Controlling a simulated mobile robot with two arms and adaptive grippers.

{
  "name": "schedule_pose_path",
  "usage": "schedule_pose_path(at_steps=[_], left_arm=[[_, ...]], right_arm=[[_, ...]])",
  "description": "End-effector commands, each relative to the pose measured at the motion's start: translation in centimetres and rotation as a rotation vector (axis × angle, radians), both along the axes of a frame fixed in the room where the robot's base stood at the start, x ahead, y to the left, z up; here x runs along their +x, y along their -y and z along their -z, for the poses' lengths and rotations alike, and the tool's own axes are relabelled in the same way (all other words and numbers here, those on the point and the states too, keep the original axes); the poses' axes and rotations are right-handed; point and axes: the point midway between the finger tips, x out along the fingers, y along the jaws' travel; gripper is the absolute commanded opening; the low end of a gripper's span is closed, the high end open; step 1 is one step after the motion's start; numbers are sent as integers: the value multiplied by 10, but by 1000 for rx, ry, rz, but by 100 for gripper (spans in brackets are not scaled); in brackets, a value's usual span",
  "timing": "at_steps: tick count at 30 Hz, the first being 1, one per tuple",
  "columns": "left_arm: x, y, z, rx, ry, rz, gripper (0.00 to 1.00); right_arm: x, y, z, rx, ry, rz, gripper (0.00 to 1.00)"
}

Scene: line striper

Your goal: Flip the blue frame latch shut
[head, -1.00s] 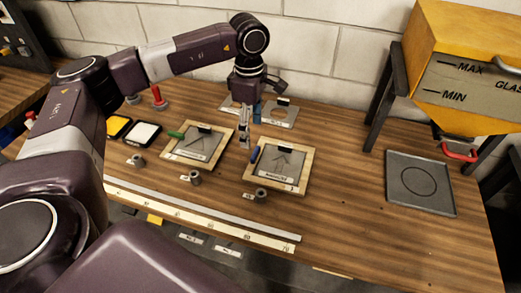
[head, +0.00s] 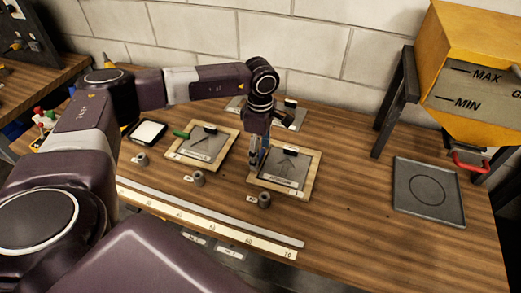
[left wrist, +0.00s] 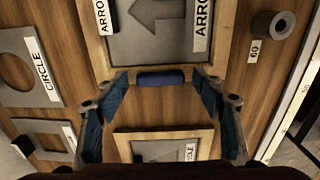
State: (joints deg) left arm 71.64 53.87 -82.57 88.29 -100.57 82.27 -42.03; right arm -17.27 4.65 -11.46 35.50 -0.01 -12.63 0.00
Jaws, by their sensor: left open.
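The blue frame latch (left wrist: 160,78) is a short blue bar at the edge of a wooden frame (left wrist: 100,55) that holds a grey arrow stencil (left wrist: 205,45). In the left wrist view it lies between the two fingertips of my left gripper (left wrist: 160,88), which is open with blue-padded fingers on either side. I cannot tell whether the fingers touch it. In the head view my left gripper (head: 257,163) is down at the left edge of that frame (head: 308,188) and hides most of the latch. My right gripper is not in view.
A second frame (head: 172,153) with a green latch (head: 181,134) lies to the left. Small grey cylinders (head: 264,200) and a long ruler (head: 220,232) lie in front. A grey tray (head: 428,190) and a yellow hopper (head: 460,110) stand at right.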

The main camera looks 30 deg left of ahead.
Motion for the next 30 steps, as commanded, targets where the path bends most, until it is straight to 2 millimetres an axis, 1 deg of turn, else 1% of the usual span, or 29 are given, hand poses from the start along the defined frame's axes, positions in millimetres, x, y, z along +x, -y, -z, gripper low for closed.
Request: schedule_pose_path(at_steps=[4, 5, 15, 16, 23, 30], left_arm=[[0, 0, 0, 0, 0, 0, 62], [0, 0, 0, 0, 0, 0, 60], [0, 0, 0, 0, 0, 0, 23], [0, 0, 0, 0, 0, 0, 20], [0, 0, 0, -1, 0, -19, 20], [0, 0, 1, -1, 1, -126, 20]], right_arm=[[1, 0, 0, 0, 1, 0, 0], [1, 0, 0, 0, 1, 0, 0], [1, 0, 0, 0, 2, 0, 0], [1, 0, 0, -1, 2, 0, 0], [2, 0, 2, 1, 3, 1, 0], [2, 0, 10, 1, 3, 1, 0]])
